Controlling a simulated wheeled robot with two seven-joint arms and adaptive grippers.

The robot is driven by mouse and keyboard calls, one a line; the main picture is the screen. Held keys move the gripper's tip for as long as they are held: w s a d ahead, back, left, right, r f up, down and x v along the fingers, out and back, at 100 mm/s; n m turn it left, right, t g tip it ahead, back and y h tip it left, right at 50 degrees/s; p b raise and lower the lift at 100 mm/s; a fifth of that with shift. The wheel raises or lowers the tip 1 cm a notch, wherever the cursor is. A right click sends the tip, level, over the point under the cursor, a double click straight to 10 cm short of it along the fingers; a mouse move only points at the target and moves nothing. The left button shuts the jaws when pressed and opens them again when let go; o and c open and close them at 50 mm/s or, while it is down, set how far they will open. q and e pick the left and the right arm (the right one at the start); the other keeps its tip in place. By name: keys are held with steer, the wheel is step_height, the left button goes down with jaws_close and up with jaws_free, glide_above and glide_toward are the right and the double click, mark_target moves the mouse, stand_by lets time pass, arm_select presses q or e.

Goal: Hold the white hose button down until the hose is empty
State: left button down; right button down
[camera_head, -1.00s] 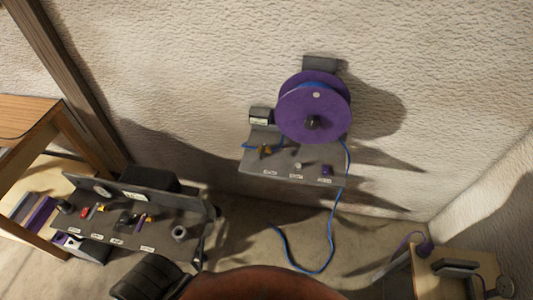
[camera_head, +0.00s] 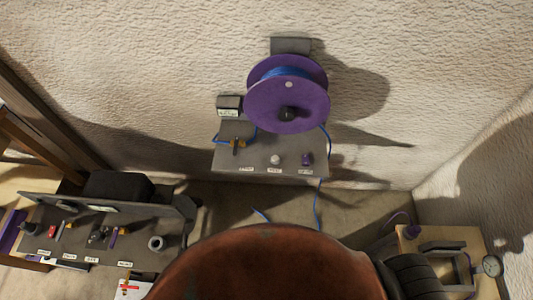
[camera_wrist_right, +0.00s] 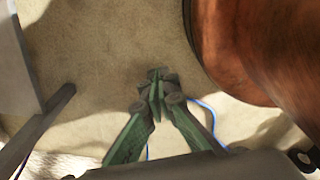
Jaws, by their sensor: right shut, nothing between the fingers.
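The white button (camera_head: 275,160) stands on a grey wall panel (camera_head: 235,165), between a brass valve (camera_head: 238,146) and a purple knob (camera_head: 306,159). Nothing touches the button. Above the panel is a purple reel (camera_head: 287,104) with blue hose (camera_head: 318,208) on it. The hose runs down from the panel's right side to the floor; its lower part is hidden by a brown rounded shape. A piece of it also shows in the right wrist view (camera_wrist_right: 208,108). My right gripper (camera_wrist_right: 155,84) is shut and empty above the floor. My left gripper is not in view.
A dark control bench (camera_head: 100,235) with several knobs stands at lower left. A wooden box (camera_head: 455,240) with a gauge (camera_head: 491,265) stands at lower right. A small grey box (camera_head: 229,106) is on the wall left of the reel. The space before the panel looks clear.

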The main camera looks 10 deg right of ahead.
steer(key=w+r+m+t+p, duration=0.1)
steer(key=w+r+p, duration=0.1)
steer(key=w+r, duration=0.6)
steer(key=w+r+t+p, duration=0.15)
steer(key=w+r, duration=0.35)
steer(key=w, duration=0.6)
steer(key=w+r+m+t+p, duration=0.1)
steer(key=w+r+p, duration=0.2)
steer(key=w+r, duration=0.5)
steer(key=w+a+r+m+t+y+p, duration=0.1)
steer(key=w+a+r+p, duration=0.15)
steer(key=w+r, duration=0.65)
steer(key=w+a+r+t+p, duration=0.1)
steer(key=w+a+r+p, duration=0.2)
steer(key=r, duration=1.2)
steer(key=w+a+r+m+t+y+p, duration=0.1)
steer(key=w+a+r, duration=0.4)
steer(key=r, duration=0.7)
steer(key=w+a+r+m+t+y, duration=0.1)
steer(key=w+a+r, duration=0.3)
steer(key=w, duration=0.6)
steer(key=shift+w+a+r+m, duration=0.2)
steer(key=shift+w+a+m, duration=0.2)
steer(key=shift+a+m, duration=0.3)
steer(key=shift+f, duration=0.1)
